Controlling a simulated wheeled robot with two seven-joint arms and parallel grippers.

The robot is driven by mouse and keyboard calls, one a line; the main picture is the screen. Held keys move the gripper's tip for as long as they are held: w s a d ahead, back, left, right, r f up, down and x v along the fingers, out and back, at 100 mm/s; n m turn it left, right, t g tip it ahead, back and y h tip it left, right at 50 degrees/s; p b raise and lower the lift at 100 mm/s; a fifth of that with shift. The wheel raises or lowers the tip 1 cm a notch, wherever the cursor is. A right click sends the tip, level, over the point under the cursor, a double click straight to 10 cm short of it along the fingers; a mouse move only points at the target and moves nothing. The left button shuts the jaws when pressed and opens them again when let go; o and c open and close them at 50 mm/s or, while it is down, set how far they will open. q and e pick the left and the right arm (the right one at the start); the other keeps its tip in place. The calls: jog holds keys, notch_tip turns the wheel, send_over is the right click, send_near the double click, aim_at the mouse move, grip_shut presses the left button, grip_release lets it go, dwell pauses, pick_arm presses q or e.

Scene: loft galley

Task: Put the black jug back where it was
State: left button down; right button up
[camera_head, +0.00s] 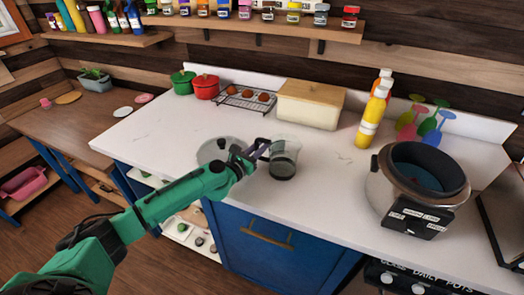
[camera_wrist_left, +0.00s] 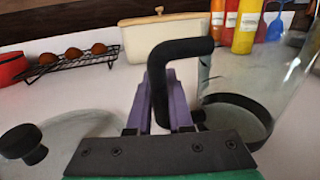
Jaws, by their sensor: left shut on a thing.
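The jug (camera_head: 284,158) is clear glass with a black handle and a dark base band. It appears upright at the middle of the white counter (camera_head: 330,185), near its front edge. I cannot tell if its base touches the counter. My left gripper (camera_head: 257,150) comes from the left and is shut on the jug's black handle. In the left wrist view the purple fingers of the gripper (camera_wrist_left: 172,105) close around the handle (camera_wrist_left: 178,50), and the glass body (camera_wrist_left: 250,85) is to the right. My right gripper is not in view.
A glass lid (camera_head: 212,150) with a black knob lies just left of the jug. A cream bread box (camera_head: 310,106), a rack (camera_head: 247,100) and red and green pots stand behind. Sauce bottles (camera_head: 371,118) and a round cooker (camera_head: 425,180) are to the right.

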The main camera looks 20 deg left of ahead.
pick_arm(q)
jog(key=shift+r, duration=0.15)
jog(key=shift+a, duration=0.1)
jog(key=c, duration=1.2)
grip_release()
jog(key=shift+s+f, duration=0.1)
jog(key=shift+f, duration=0.1)
jog(key=shift+c, duration=0.2)
jog(key=o, duration=0.4)
